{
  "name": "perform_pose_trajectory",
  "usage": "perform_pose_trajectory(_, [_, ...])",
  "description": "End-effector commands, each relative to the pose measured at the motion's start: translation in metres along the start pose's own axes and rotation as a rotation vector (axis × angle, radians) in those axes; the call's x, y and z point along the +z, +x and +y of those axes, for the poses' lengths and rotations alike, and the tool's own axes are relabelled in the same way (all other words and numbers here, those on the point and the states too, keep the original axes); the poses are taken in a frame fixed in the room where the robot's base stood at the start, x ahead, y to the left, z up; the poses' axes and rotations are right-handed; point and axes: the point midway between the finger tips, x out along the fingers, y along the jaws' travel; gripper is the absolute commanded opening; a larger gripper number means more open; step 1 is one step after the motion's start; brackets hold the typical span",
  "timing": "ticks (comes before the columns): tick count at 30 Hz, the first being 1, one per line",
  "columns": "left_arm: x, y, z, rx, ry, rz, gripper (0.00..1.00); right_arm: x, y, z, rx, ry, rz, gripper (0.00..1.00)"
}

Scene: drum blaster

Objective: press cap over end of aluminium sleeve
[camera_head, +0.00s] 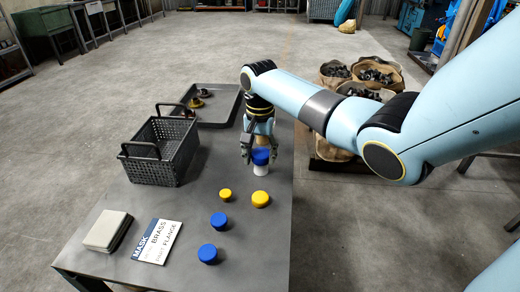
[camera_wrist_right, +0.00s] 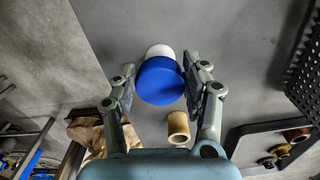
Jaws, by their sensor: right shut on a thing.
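A blue cap (camera_head: 260,157) is between the fingers of my right gripper (camera_head: 256,150), near the right edge of the table. The gripper is shut on it; in the wrist view the cap (camera_wrist_right: 160,82) shows between the two fingers. A pale, whitish sleeve (camera_head: 260,170) shows directly below the cap, and its pale side (camera_wrist_right: 160,50) shows past the cap in the wrist view. The cap hides the sleeve's upper end, so I cannot tell how far the cap is on. My left gripper is not in view.
Two yellow caps (camera_head: 261,199) (camera_head: 225,195) and two blue caps (camera_head: 219,219) (camera_head: 208,253) lie in front. A tan cylinder (camera_wrist_right: 178,128) stands near the gripper. A black basket (camera_head: 160,166), a dark tray (camera_head: 215,112), a label card (camera_head: 157,241) and a pale pad (camera_head: 106,230) are left.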

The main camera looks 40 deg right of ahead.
Motion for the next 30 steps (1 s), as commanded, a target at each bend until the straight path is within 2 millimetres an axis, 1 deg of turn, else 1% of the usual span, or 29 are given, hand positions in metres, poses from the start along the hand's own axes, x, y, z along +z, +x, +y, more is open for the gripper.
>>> perform_pose_trajectory(8, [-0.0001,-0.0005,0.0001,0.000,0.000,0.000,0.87,0.0001,0.0009,-0.0001,0.000,0.000,0.000,0.25])
perform_pose_trajectory(19, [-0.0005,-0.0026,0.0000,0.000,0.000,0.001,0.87,0.0002,0.0073,-0.0001,0.000,0.000,-0.001,0.25])
perform_pose_trajectory(27, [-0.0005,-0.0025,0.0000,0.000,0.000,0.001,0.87,0.0001,0.0075,-0.0001,0.000,0.000,0.000,0.25])
perform_pose_trajectory(28, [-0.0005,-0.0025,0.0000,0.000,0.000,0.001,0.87,0.0000,0.0074,-0.0001,0.000,0.000,0.000,0.48])
perform_pose_trajectory(30, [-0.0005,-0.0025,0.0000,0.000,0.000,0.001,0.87,0.0000,0.0074,-0.0001,0.000,0.000,0.000,0.57])
